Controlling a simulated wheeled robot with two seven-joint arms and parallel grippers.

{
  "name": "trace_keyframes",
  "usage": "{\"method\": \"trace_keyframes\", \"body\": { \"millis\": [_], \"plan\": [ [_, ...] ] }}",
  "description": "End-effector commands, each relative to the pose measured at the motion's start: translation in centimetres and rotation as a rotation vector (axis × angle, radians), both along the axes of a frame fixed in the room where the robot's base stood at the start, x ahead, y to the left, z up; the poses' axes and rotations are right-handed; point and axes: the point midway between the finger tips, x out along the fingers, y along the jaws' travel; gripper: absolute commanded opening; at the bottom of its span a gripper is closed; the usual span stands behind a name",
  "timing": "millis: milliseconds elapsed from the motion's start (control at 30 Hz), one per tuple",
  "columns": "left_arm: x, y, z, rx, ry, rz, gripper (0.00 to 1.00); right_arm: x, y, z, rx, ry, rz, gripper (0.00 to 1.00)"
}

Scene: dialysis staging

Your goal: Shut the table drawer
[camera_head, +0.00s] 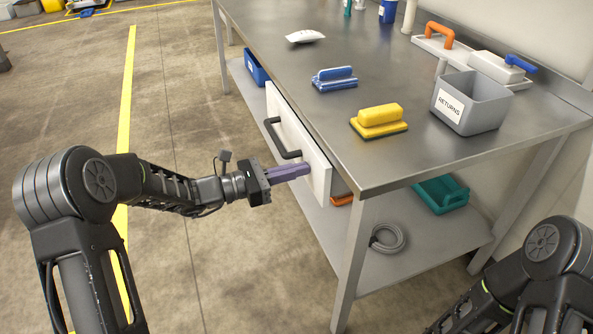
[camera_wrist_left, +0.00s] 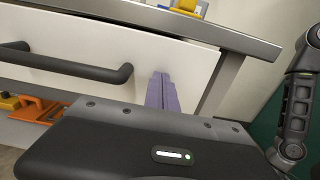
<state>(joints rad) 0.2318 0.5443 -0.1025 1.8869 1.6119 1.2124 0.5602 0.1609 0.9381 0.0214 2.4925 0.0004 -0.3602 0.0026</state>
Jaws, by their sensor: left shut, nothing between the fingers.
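The table drawer's white front (camera_head: 290,122) sits under the long side of the steel table, with a dark bar handle (camera_head: 281,140). It stands close to the table edge; any small gap behind it is hard to judge. In the left wrist view the drawer front (camera_wrist_left: 90,38) and handle (camera_wrist_left: 70,66) fill the upper left. My left gripper (camera_head: 308,168) is shut and empty. Its purple fingers point at the front, to the right of the handle, at or very near the surface; contact is unclear. They also show in the left wrist view (camera_wrist_left: 163,92). My right gripper is out of view.
On the steel tabletop (camera_head: 375,75) are a blue block (camera_head: 335,80), a yellow block (camera_head: 378,118), a white packet (camera_head: 305,36) and a grey RETURNS bin (camera_head: 485,105). The lower shelf (camera_head: 425,240) holds a coiled hose (camera_head: 388,238) and a teal item (camera_head: 440,195).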

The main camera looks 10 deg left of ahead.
Motion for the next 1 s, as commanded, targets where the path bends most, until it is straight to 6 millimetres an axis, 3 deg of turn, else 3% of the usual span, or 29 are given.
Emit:
{"method": "trace_keyframes", "body": {
  "millis": [267,500,1000],
  "plan": [
    [0.3,-0.4,0.0,0.0,0.0,-0.002,0.0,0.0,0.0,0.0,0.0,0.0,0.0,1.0],
    [2.3,-3.7,-0.1,0.0,0.0,-0.002,0.0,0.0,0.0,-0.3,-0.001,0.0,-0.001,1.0],
    [1.9,-2.5,0.1,0.001,0.0,-0.003,0.0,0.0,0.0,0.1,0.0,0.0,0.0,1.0]
  ]
}}
